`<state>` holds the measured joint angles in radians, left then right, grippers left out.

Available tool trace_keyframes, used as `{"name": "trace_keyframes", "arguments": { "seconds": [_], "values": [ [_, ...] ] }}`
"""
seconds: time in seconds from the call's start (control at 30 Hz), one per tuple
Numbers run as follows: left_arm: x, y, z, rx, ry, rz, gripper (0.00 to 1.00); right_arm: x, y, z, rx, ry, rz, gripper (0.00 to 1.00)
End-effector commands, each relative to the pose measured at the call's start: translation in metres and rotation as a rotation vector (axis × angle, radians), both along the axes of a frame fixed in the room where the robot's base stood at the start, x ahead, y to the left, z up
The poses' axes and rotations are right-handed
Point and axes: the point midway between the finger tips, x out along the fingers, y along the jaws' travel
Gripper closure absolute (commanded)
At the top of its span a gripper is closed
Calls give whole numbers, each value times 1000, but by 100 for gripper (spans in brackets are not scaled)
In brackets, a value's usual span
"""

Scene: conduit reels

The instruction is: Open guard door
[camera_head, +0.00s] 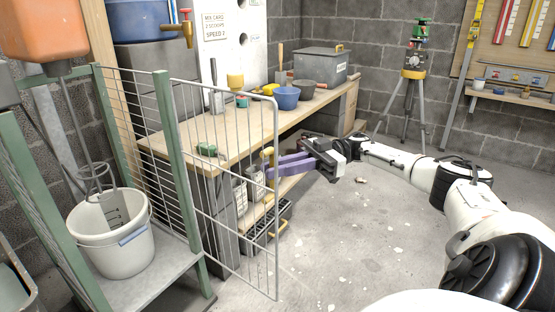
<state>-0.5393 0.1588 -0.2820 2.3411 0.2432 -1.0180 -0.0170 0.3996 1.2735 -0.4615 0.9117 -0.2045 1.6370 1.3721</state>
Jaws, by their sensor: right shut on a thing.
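The guard door (232,268) is a grey wire-mesh panel beside the green post (172,150) of the mixing stand. It stands swung out to the right, away from the stand's front, and the bucket side is uncovered. My right gripper (270,168), with purple fingers, is at the door's free edge, shut on the door's yellow handle (267,154). The fingertips partly hide the handle, so the exact grip is hard to see. My left gripper is not in view.
A white bucket (112,245) stands under a whisk in the green stand. A wooden workbench (225,140) with tubs and tools is close behind the door. A tripod (408,95) stands at the back wall. The concrete floor (350,235) right of the door is mostly clear.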

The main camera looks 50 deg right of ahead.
Motion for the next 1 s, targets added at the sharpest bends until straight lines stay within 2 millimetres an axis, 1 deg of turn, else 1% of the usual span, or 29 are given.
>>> {"name": "trace_keyframes", "arguments": {
  "seconds": [0.03, 0.1, 0.13, 0.2, 0.23, 0.5, 0.6, 0.67, 1.0],
  "values": [
    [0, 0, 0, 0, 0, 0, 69, 8, -2, 5, 8, -15, -29, 100],
    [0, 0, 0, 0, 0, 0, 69, 9, -1, 5, 8, -15, -28, 100],
    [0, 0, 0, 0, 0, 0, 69, 9, -1, 5, 8, -15, -28, 83],
    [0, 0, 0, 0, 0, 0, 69, 8, -1, 5, 7, -15, -27, 71],
    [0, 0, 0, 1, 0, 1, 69, 8, -2, 4, 6, -14, -28, 69],
    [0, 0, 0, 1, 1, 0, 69, 4, -4, 2, 1, -6, -28, 69],
    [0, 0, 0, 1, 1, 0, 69, 3, -8, 2, 1, -6, -28, 69],
    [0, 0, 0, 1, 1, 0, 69, 1, -13, 2, 1, -7, -29, 69],
    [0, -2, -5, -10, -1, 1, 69, -17, -53, 1, 2, -12, -29, 69]
  ]
}}
